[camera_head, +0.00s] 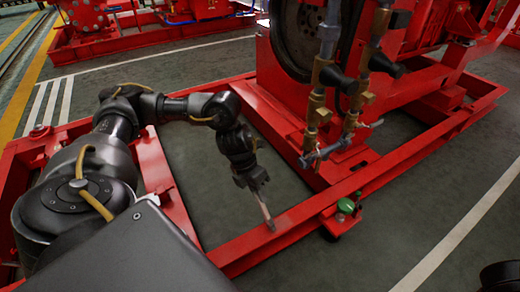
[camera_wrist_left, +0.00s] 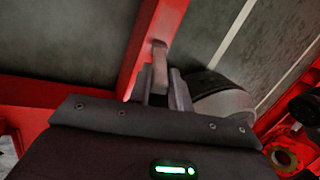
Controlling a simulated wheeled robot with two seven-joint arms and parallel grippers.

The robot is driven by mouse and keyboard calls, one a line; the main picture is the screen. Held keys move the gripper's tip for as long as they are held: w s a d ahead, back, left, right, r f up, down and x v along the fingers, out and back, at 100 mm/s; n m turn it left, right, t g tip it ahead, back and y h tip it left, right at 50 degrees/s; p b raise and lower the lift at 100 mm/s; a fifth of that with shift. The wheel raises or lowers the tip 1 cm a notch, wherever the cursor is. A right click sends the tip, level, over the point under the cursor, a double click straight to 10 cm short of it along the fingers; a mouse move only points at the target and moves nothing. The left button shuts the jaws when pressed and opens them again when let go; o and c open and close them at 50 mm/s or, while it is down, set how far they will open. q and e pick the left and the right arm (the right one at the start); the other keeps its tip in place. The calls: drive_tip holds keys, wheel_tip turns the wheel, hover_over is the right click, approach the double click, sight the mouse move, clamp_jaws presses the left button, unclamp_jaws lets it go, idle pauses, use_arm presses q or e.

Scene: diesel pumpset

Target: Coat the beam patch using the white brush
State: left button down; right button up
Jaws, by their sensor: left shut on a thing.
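My left gripper (camera_head: 256,184) is shut on the brush (camera_head: 265,210), which looks pale greyish here. The brush points down, slightly tilted, with its lower end at the red beam (camera_head: 240,246) of the base frame. A duller patch (camera_head: 283,222) shows on the beam's top beside the brush end. I cannot tell whether the brush touches it. In the left wrist view the brush (camera_wrist_left: 159,58) stands out from between the fingers (camera_wrist_left: 166,90), over the red beam (camera_wrist_left: 168,18). The bristles are not clear. My right gripper is not in view.
A red engine stand with a dark flywheel (camera_head: 300,38) and hanging pipes with brass valves (camera_head: 318,110) stands right of my left arm. A green knob (camera_head: 346,205) sits beside the beam. The floor inside the frame (camera_head: 205,165) is clear.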

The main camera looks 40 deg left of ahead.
use_arm(q)
drive_tip(key=shift+s+a+p, duration=0.2)
drive_tip(key=shift+s, duration=0.35)
drive_tip(key=shift+s+a+p, duration=0.15)
drive_tip(key=shift+s+p, duration=0.05)
drive_tip(key=shift+s, duration=0.4)
drive_tip(key=shift+s+a, duration=0.15)
drive_tip(key=shift+s, duration=0.3)
